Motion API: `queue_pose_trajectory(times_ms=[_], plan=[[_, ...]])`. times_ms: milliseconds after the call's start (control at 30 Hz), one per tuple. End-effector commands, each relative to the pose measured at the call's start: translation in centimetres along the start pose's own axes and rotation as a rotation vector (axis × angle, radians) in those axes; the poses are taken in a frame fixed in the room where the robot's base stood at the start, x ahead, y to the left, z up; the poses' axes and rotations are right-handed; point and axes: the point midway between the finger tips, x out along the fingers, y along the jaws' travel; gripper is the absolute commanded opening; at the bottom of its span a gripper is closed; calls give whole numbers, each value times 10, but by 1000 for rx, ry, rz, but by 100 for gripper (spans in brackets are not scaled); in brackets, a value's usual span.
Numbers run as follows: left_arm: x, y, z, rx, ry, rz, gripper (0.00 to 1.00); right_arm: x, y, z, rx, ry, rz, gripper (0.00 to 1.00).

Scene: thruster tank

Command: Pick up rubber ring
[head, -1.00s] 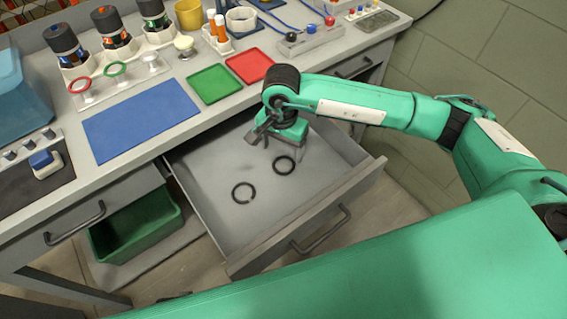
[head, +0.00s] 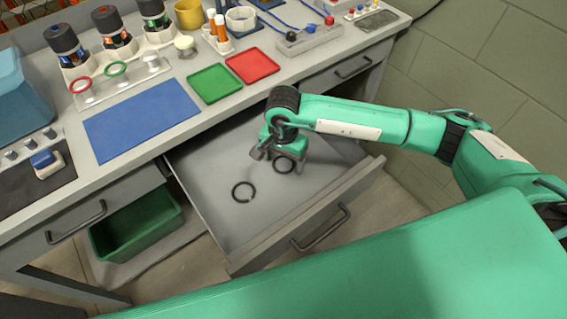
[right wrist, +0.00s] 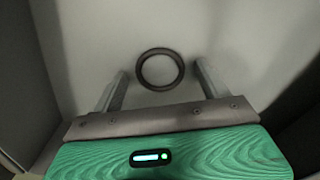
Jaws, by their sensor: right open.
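Two dark rings lie on the floor of the open drawer. One is a closed rubber ring, partly hidden under my right gripper in the head view (head: 284,173). In the right wrist view this ring (right wrist: 140,71) lies between the fingertips, a little ahead of them, apparently touching neither. My right gripper (head: 279,161) is open and empty, pointing down into the drawer; both fingers show in the right wrist view (right wrist: 160,73). The other ring (head: 234,192) lies to the left and has a small gap in its band. My left gripper is out of view.
The drawer (head: 295,237) has raised walls around the rings, and its left part is bare. Above it, the bench holds a blue mat (head: 140,120), a green tray (head: 214,84) and a red tray (head: 252,66). A green bin (head: 137,233) stands below left.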

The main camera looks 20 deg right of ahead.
Motion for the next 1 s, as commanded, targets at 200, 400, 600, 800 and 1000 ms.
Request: queue_pose_trajectory(times_ms=[200, 400, 600, 800, 1000], plan=[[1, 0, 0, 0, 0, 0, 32, 1, 0, 0, 0, 0, 0, 52], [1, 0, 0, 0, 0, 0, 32, 1, 0, 0, 0, 0, 0, 30], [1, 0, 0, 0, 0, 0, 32, 0, 0, 0, 0, 0, 0, 30], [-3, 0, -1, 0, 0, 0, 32, -2, 0, 0, 1, 0, 0, 30], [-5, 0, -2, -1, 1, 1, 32, -30, -1, -1, 0, 3, -4, 30]])
